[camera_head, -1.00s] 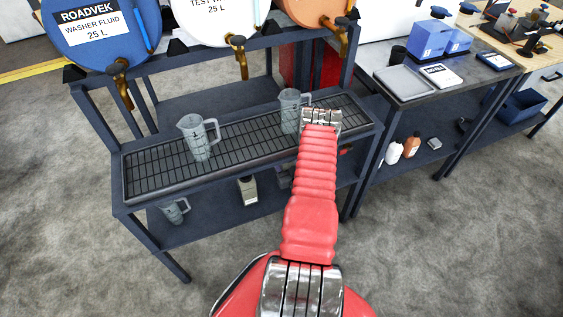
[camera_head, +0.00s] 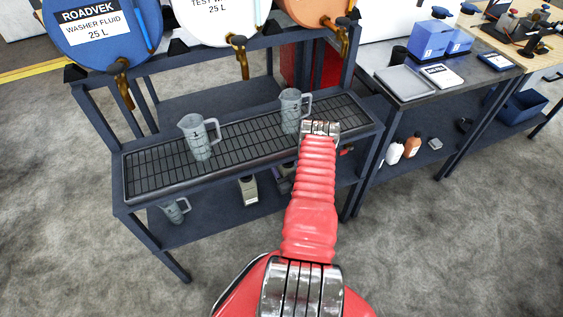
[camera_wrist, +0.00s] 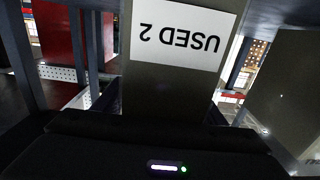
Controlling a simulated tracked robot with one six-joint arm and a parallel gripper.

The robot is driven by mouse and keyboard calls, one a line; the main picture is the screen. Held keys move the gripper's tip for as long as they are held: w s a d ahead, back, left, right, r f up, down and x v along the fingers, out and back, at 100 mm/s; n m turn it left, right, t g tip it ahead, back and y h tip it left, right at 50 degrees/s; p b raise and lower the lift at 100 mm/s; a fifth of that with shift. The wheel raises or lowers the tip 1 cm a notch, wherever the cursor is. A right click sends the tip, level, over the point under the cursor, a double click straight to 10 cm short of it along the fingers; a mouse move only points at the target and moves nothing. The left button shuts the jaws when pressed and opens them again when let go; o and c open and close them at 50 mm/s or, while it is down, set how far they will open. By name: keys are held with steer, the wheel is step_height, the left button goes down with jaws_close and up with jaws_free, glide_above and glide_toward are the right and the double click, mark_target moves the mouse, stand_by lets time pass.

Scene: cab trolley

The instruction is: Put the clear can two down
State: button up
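A grey see-through can (camera_head: 290,111) with a handle stands upright on the right part of the black grate, its handle to the right. I cannot read its number. A similar can (camera_head: 199,137) marked 1 stands further left. My gripper (camera_head: 320,128) is at the grate's front right edge, just right of and nearer than the right can. Its fingers are not clear, and I cannot tell whether it touches the handle. The wrist view shows no can, only a dark surface with an upside-down white label (camera_wrist: 184,32) reading USED 2.
The grate (camera_head: 240,146) tops a dark rack, with drums and brass taps above. Another can (camera_head: 174,210) is on the rack's lower shelf. A bench (camera_head: 410,92) at right holds a grey tray and blue boxes. The middle of the grate is clear.

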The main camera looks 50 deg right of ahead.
mark_target(286, 170)
steer(key=shift+o, duration=0.6)
steer(key=shift+r, duration=0.1)
steer(key=v, duration=1.2)
steer(key=shift+s, duration=0.15)
